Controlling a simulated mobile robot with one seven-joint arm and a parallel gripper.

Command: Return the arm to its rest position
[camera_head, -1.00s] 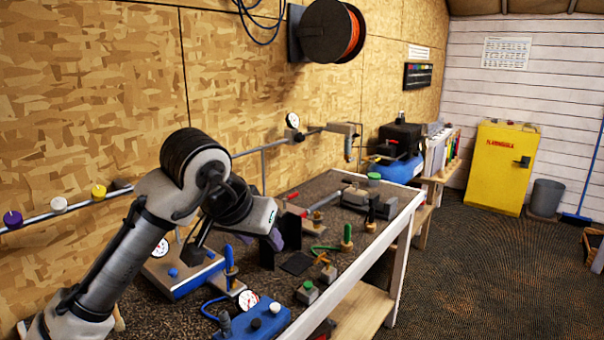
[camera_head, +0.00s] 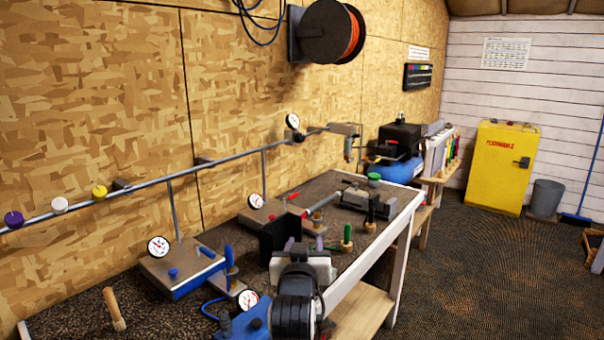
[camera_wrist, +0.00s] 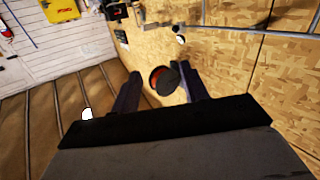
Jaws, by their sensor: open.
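The arm hides part of the bench front and some small fixtures.
A pipe (camera_head: 140,186) runs along the wall. A yellow cabinet (camera_head: 503,168) stands far right.

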